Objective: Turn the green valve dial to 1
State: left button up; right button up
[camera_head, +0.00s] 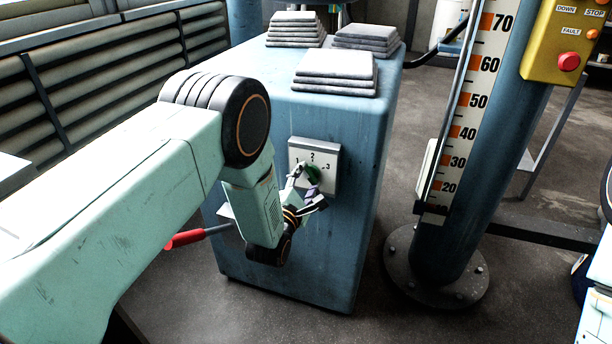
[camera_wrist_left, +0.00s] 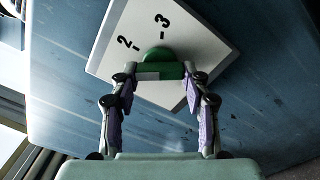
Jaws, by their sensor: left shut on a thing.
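The green valve dial (camera_head: 313,173) sits on a white plate (camera_head: 328,158) on the front of the blue cabinet. In the left wrist view the dial (camera_wrist_left: 158,62) lies between my fingers, with the numbers 2 and 3 visible on the plate (camera_wrist_left: 188,32) beyond it. My arm and gripper partly hide the plate's lower left in the head view. My right gripper is not in view.
The blue cabinet (camera_head: 350,220) bears stacks of grey cloth-like slabs (camera_head: 335,72) on top. A red handle (camera_head: 185,239) sticks out at its left. A blue column with a scale (camera_head: 466,130) and a yellow button box (camera_head: 565,45) stand to the right. Floor between them is clear.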

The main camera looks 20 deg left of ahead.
pick_arm(q)
jog(key=n+p, duration=0.1)
jog(key=n, duration=0.3)
jog(key=shift+n, duration=0.4)
dwell(0.4)
jog(key=o, duration=1.2)
jog(key=shift+c, duration=0.2)
jog(key=s, duration=1.2)
jog(key=shift+a, duration=0.15)
